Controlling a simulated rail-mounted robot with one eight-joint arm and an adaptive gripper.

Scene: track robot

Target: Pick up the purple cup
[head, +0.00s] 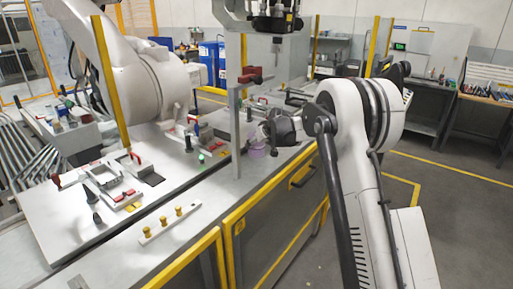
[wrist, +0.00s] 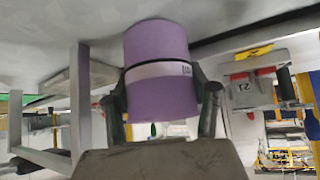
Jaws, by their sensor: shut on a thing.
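The purple cup (wrist: 160,45) fills the upper middle of the wrist view, with a pale band and a small dark print around its middle. My gripper (wrist: 163,92) is shut on the purple cup, with one dark finger on each side of it. In the head view the cup (head: 257,152) is a small purple patch, partly hidden by my gripper (head: 264,140). It is at the workbench beside a grey upright post. Whether the cup's base touches the bench is hard to tell.
A grey post (head: 235,130) stands just left of my gripper. The workbench (head: 215,185) holds a white bar with yellow knobs (head: 170,222) and a clamp fixture (head: 115,185) at the left. A large white robot arm (head: 140,80) stands behind.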

